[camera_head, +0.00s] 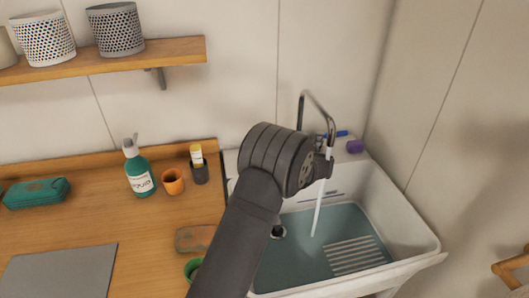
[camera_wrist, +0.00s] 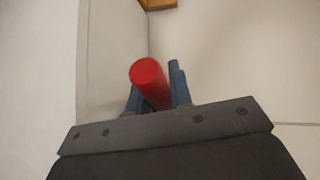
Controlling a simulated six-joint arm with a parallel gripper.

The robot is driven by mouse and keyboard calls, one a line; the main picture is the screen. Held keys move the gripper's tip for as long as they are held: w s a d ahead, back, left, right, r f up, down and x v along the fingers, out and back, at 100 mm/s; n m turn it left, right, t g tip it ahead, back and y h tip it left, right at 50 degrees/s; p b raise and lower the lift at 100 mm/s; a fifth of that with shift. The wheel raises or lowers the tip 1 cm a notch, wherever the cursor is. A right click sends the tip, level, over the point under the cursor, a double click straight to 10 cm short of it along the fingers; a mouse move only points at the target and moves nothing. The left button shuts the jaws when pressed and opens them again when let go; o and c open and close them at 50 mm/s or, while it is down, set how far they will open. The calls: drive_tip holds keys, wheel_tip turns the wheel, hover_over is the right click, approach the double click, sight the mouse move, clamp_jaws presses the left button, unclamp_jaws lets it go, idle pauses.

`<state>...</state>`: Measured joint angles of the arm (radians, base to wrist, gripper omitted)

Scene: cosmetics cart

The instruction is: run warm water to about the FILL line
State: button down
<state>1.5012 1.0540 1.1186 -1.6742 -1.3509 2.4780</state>
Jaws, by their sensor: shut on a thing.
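A white sink basin (camera_head: 415,225) is on the right. Bluish-green water (camera_head: 300,262) covers its bottom. A chrome faucet (camera_head: 316,101) stands at its back, and a pale stream of water (camera_head: 317,210) runs down into the basin. A blue bar (camera_head: 340,134), perhaps a tap lever, shows behind the spout. My gripper (camera_wrist: 156,86) is shut on a red cylinder (camera_wrist: 147,72), apparently a tap handle. My wrist hides this grip in the head view. I cannot read a FILL line; faint dark marks (camera_head: 320,194) show on the inner back wall.
A purple object (camera_head: 355,146) sits on the sink's back rim. On the wooden counter (camera_head: 100,225) stand a green soap bottle (camera_head: 139,172), an orange cup (camera_head: 173,181) and a dark cup (camera_head: 200,174) with a yellow-topped item. A wall shelf (camera_head: 110,62) is above.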

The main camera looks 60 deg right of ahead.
drive_tip(key=shift+s+n+y, duration=0.15)
drive_tip(key=shift+n+y, duration=0.15)
drive_tip(key=shift+y, duration=0.1)
drive_tip(key=c, duration=1.3)
unclamp_jaws()
drive_tip(key=v, duration=1.7)
drive_tip(key=shift+s, duration=0.25)
drive_tip(key=shift+w, duration=0.15)
drive_tip(key=x, duration=1.7)
drive_tip(key=shift+w, duration=0.1)
